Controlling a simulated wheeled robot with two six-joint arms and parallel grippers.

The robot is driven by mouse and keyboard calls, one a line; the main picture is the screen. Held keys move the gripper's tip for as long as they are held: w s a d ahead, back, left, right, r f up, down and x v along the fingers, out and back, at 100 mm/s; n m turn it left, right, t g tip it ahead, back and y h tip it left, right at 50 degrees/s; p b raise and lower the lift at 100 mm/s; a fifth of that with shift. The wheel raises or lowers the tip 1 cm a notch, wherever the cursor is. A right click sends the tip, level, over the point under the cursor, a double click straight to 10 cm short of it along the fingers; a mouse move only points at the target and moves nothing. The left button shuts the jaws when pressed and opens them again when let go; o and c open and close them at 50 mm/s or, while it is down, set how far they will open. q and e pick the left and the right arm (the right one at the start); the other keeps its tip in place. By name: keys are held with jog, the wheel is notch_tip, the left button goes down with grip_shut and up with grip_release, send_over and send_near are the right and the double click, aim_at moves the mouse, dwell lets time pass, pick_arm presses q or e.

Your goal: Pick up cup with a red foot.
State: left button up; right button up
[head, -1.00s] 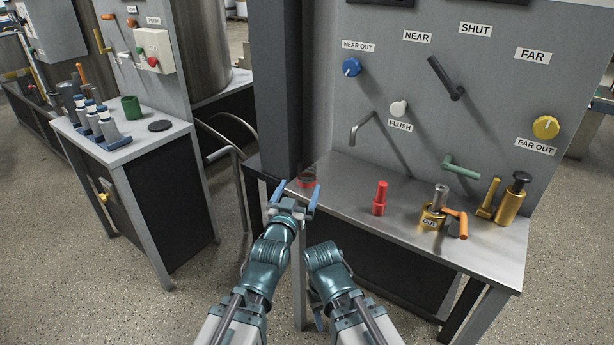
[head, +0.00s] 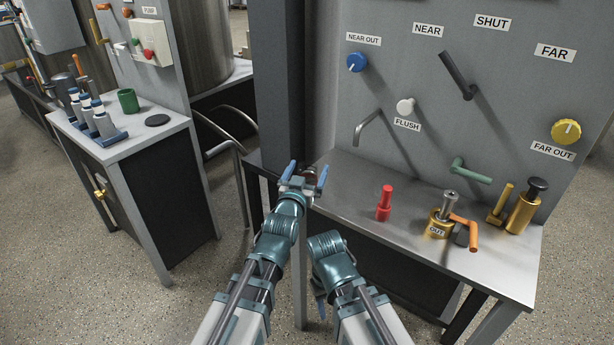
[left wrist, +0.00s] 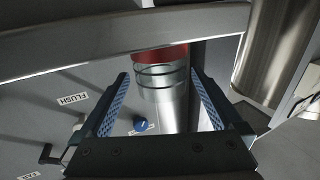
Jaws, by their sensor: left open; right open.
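The clear cup with a red foot (left wrist: 160,54) is upside down in the left wrist view, its see-through body (left wrist: 162,82) between my left fingers. In the head view the cup (head: 309,172) is mostly hidden by my left gripper (head: 307,174), at the left end of the metal bench. My left gripper (left wrist: 160,76) is open, with a finger on each side of the cup and a visible gap to each. My right gripper (head: 320,306) hangs low beside the bench, mostly hidden by its arm, with a blue finger showing. It is away from the cup.
A bent spout (head: 368,126) juts from the panel near the cup. A dark post (head: 277,80) stands just behind-left. A cabinet with a green cup (head: 128,101) is farther left.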

aim_at(310, 163)
pick_arm(q)
jog(key=x, duration=0.3)
jog(key=shift+w+a, duration=0.1)
jog(key=shift+a, duration=0.1)
jog(key=shift+w+d, duration=0.25)
jog(key=shift+w, duration=0.05)
jog(key=shift+a, duration=0.1)
jog(key=shift+c, duration=0.6)
jog(key=c, duration=1.4)
jog(key=shift+o, duration=0.2)
pick_arm(e)
jog(key=shift+w, duration=0.35)
pick_arm(q)
jog(key=shift+r, duration=0.2)
pick_arm(e)
jog(key=shift+r, duration=0.2)
